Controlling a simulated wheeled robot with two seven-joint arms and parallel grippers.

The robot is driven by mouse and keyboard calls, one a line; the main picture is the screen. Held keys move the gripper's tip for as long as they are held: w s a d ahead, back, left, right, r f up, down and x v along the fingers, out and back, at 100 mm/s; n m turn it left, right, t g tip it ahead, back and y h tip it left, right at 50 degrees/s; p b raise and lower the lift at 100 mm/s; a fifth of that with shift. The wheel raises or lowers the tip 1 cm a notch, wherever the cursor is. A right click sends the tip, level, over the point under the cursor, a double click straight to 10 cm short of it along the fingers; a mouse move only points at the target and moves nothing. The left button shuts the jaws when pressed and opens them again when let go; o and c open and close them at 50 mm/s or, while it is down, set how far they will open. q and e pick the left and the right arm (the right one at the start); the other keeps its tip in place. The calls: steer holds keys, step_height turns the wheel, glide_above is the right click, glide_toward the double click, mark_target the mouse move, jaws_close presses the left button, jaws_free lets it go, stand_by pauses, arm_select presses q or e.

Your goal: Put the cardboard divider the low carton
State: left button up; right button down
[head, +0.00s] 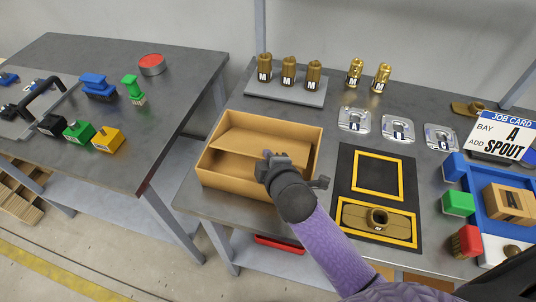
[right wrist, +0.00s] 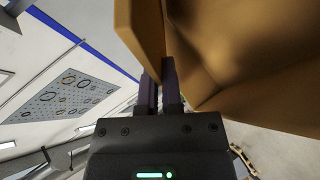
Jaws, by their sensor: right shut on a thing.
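The low carton (head: 212,176) is an open brown cardboard box on the right-hand table. A cardboard panel, the divider (head: 240,148), shows inside it, running across between the left and right sides. My right gripper (head: 273,163) is over the carton's right half, shut on the divider. In the right wrist view the fingers (right wrist: 161,88) close on the edge of a cardboard panel (right wrist: 142,28), with the carton's inside (right wrist: 215,50) beside it. The gripper hides the divider's right part and its lower edge, so I cannot tell whether it rests on the floor. My left gripper is out of view.
A grey rack (head: 286,91) with several brass fittings stands behind the carton. A black mat (head: 343,185) with yellow frames lies to its right, near a blue tray (head: 455,170). A gap separates this table from the left table (head: 180,75).

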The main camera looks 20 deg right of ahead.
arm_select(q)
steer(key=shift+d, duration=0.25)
arm_select(e)
steer(key=shift+f, duration=0.15)
steer(key=c, duration=0.7)
jaws_free()
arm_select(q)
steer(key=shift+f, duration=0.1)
arm_select(e)
steer(key=shift+s+a+r+p, duration=0.5)
steer(key=shift+s+r+p, duration=0.05)
steer(key=shift+s+p, duration=0.25)
steer(key=shift+s+a+r+p, duration=0.6)
steer(key=shift+s+p, duration=0.1)
steer(key=shift+p, duration=0.15)
steer(key=shift+s+a+r+p, duration=0.45)
steer(key=shift+s+r+p, duration=0.1)
steer(key=shift+s+p, duration=0.25)
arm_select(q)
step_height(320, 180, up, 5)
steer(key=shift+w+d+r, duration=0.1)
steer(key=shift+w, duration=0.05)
arm_select(e)
steer(key=shift+s+a+r, duration=0.1)
steer(key=shift+s+a, duration=0.1)
steer(key=shift+s, duration=0.05)
